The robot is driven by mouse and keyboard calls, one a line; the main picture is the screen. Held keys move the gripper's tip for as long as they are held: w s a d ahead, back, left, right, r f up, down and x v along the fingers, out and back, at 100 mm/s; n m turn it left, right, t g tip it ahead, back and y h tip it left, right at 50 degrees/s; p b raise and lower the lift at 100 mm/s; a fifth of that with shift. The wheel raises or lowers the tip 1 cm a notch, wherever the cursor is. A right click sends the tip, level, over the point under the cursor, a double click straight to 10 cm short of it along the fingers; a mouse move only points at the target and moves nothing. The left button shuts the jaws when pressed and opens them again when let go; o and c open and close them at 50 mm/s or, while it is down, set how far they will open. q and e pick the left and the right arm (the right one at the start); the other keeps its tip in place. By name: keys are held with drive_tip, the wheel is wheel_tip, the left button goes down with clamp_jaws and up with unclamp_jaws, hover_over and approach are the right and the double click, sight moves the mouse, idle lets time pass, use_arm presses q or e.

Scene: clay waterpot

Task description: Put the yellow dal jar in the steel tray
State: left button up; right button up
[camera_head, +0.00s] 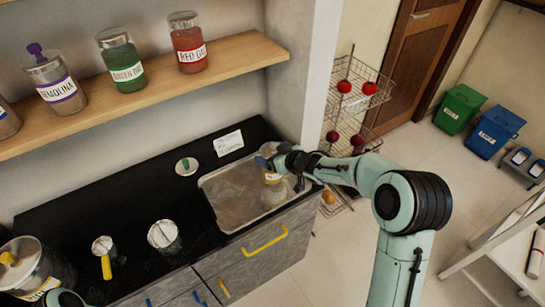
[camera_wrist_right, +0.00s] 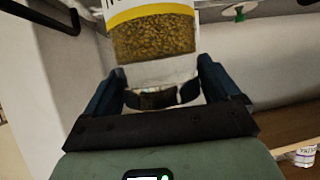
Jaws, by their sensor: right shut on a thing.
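My right gripper (camera_head: 270,162) is shut on the yellow dal jar (camera_head: 272,178), over the right part of the steel tray (camera_head: 232,197). The tray is wide, shallow and set on the black counter. In the right wrist view the jar (camera_wrist_right: 153,38) shows a white label with a yellow band and grainy golden contents, between the two blue fingers of the gripper (camera_wrist_right: 163,88). The arm hides part of the tray's right side. I cannot tell whether the jar touches the tray floor. My left gripper is out of view.
A wooden shelf above holds a red jar (camera_head: 188,45), a green jar (camera_head: 122,62) and a purple-labelled jar (camera_head: 55,85). Metal cups (camera_head: 164,236) and a large canister (camera_head: 30,270) stand at the counter's left. A wire rack (camera_head: 358,92) stands behind my right arm.

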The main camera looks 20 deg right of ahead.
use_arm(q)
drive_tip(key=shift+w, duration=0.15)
use_arm(e)
drive_tip(key=shift+w+r, duration=0.1)
drive_tip(key=shift+w, duration=0.1)
drive_tip(key=o, duration=1.8)
drive_tip(key=shift+s+f, duration=0.15)
drive_tip(key=shift+f, duration=0.15)
drive_tip(key=shift+r, duration=0.3)
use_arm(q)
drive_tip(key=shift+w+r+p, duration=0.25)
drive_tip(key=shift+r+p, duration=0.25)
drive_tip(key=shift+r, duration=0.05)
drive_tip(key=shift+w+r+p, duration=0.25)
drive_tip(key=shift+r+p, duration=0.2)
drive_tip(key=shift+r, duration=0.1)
use_arm(e)
drive_tip(key=v, duration=1.2)
drive_tip(key=shift+f, duration=0.1)
